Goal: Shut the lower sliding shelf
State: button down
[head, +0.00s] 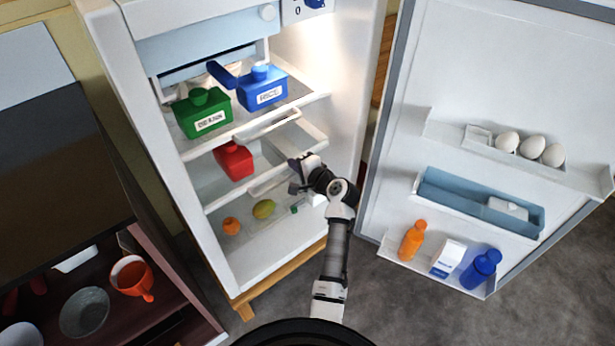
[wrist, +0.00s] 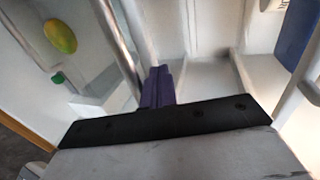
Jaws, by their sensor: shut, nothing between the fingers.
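The fridge (head: 130,75) stands open. Its lower sliding shelf (head: 212,184) is a pale see-through plate with a light front edge, and a red lidded container (head: 234,161) stands on it. My gripper (head: 297,172) is at the right part of this shelf's front, with its arm reaching in from below. In the wrist view my gripper's dark purple fingers (wrist: 157,87) are together and empty, close beside a pale shelf edge (wrist: 116,42). I cannot tell whether they touch it. How far out the shelf stands is hard to tell.
The upper shelf (head: 285,105) holds a green container (head: 202,114) and a blue container (head: 262,88). An orange fruit (head: 231,226) and a mango (head: 263,209) lie at the fridge bottom. The open door (head: 400,180) with bottles and eggs stands right. A dark cabinet (head: 125,230) stands left.

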jog(key=shift+w+a, duration=0.6)
jog(key=shift+w, duration=0.3)
jog(key=shift+s, duration=0.1)
